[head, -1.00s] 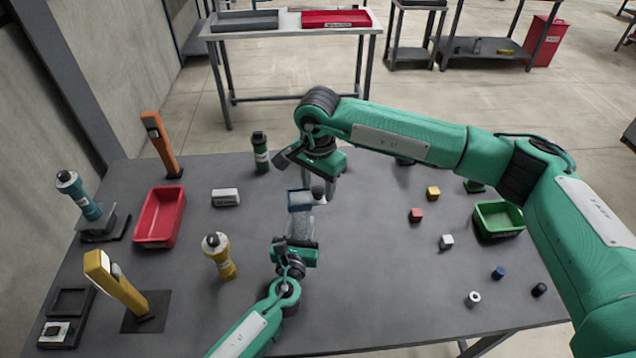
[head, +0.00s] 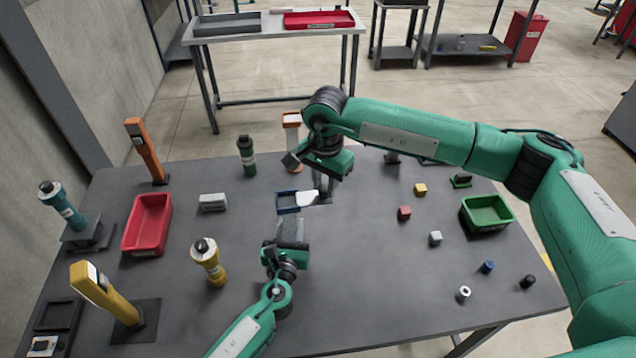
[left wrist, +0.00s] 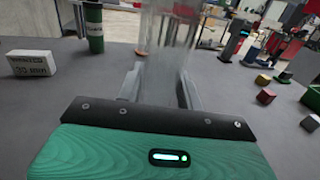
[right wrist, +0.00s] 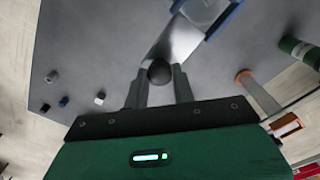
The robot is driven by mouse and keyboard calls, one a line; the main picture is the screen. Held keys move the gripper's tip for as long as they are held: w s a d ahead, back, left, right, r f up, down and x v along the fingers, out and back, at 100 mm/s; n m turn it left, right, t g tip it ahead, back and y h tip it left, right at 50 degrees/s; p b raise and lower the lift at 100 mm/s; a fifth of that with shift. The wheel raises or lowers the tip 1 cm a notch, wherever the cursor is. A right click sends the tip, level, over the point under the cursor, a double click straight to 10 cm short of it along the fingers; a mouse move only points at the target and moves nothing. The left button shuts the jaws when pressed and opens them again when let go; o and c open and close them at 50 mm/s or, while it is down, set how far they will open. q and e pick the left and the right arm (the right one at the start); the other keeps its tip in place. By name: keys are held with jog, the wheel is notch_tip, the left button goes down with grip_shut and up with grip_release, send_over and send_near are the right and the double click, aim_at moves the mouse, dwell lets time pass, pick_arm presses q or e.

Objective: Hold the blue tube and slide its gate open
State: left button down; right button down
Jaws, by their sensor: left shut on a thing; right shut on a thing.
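The blue tube is clear with a blue collar (head: 287,203) at its top, and it stands over the middle of the table. My left gripper (head: 288,246) is shut on its clear body, which fills the middle of the left wrist view (left wrist: 170,45). A pale flat gate (head: 308,198) sticks out of the collar to the right. My right gripper (right wrist: 157,90) is shut on the gate's dark round knob (right wrist: 159,71). In the right wrist view the gate plate (right wrist: 176,42) runs from the knob to the blue collar. Right fingertips are partly hidden in the head view.
A red tray (head: 148,224), yellow bottle (head: 208,262) and white box (head: 213,202) stand left. A green bottle (head: 247,156) and an orange-topped post (head: 292,138) are behind. Small cubes and a green tray (head: 487,214) lie right.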

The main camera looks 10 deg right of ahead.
aim_at(325, 187)
pick_arm(q)
jog(key=shift+a, duration=0.15)
pick_arm(e)
jog(key=shift+w, duration=0.1)
jog(key=c, duration=1.3)
grip_release()
jog(key=shift+c, duration=0.2)
jog(key=shift+o, duration=1)
jog(key=shift+r, duration=0.1)
notch_tip(325, 187, up, 12)
pick_arm(q)
jog(key=c, duration=0.8)
grip_release()
jog(key=shift+c, duration=0.2)
